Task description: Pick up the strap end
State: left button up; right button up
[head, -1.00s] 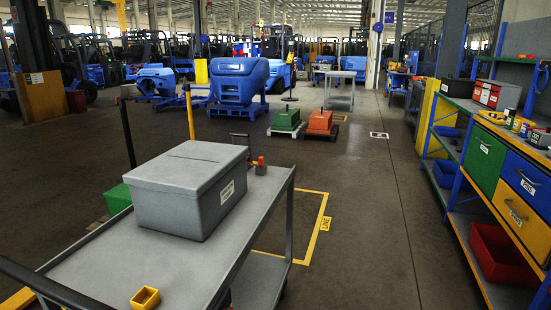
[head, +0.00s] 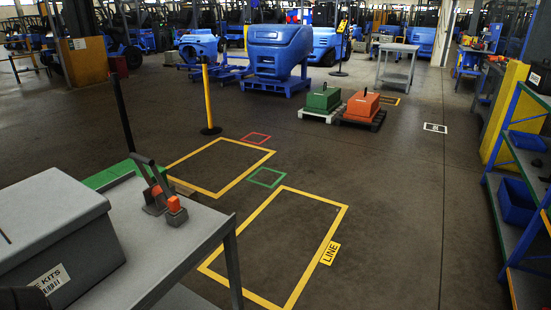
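I cannot make out a strap end anywhere in the head view. A grey lever device with orange parts (head: 163,190) stands on the far corner of the grey cart (head: 165,250) at the left. Whether a strap belongs to it cannot be told. A grey lidded box (head: 75,262) with a label reading "KITS" sits on the cart, cut off by the left edge. Neither of my grippers can be made out. A dark shape at the bottom left corner is unclear.
Yellow floor outlines (head: 318,268), one marked "LINE", lie right of the cart. A yellow post (head: 207,95) stands beyond. Green (head: 323,98) and orange (head: 363,105) weights sit on pallets farther back. A blue-framed shelf (head: 515,190) stands at the right. The middle floor is clear.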

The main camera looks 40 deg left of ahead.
aim_at(174, 208)
jog(key=i, duration=1.1)
jog(key=u, duration=2.55)
